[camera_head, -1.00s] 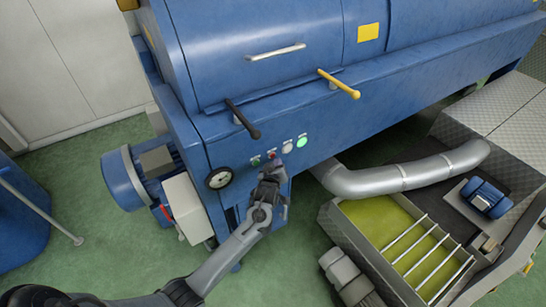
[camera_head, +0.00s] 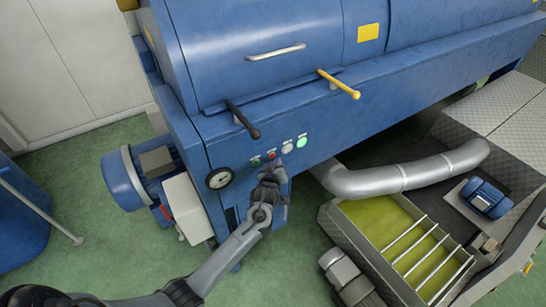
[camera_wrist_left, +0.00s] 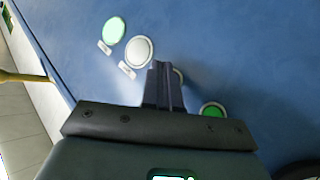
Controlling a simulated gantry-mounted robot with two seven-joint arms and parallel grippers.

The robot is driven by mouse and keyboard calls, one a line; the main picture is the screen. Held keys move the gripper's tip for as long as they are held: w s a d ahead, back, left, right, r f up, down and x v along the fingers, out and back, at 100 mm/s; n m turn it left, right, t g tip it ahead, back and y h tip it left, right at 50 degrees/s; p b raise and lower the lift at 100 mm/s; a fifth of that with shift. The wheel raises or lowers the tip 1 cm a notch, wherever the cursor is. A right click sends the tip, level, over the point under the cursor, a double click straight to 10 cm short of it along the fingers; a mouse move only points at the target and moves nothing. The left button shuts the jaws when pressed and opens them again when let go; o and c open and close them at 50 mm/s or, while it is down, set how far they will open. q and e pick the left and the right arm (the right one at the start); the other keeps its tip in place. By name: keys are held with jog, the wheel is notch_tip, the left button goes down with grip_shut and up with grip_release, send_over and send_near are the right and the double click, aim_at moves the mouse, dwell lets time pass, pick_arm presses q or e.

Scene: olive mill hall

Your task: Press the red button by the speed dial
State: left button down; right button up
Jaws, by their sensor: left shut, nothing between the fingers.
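The red button (camera_head: 271,155) sits in a slanted row on the blue machine's front panel, between a dark green button (camera_head: 256,161) and a white one (camera_head: 288,147). The round speed dial (camera_head: 220,178) is left of the row. My left gripper (camera_head: 271,171) is shut and empty, just below the red button in the head view. In the left wrist view its closed fingers (camera_wrist_left: 162,84) cover most of a button between the white button (camera_wrist_left: 139,51) and the green button (camera_wrist_left: 212,110); only a bit of rim shows. I cannot tell whether the fingertips touch it.
A lit green button (camera_head: 302,142) ends the row at the right. A black-handled lever (camera_head: 243,119) and a yellow-handled lever (camera_head: 339,84) stick out above the panel. A silver pipe (camera_head: 400,176) and an open green-filled trough (camera_head: 380,222) lie to the right.

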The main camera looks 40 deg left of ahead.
pick_arm(q)
jog(key=shift+a, duration=0.2)
dwell(0.6)
jog(key=shift+w+a, duration=0.1)
jog(key=shift+a, duration=0.15)
jog(key=shift+a, duration=0.2)
dwell(0.7)
jog(key=shift+w+a, duration=0.1)
jog(key=shift+a, duration=0.05)
dwell(0.3)
jog(key=shift+d+r, duration=0.1)
jog(key=shift+d, duration=0.1)
jog(key=shift+s+d+p, duration=0.25)
jog(key=shift+d+p, duration=0.3)
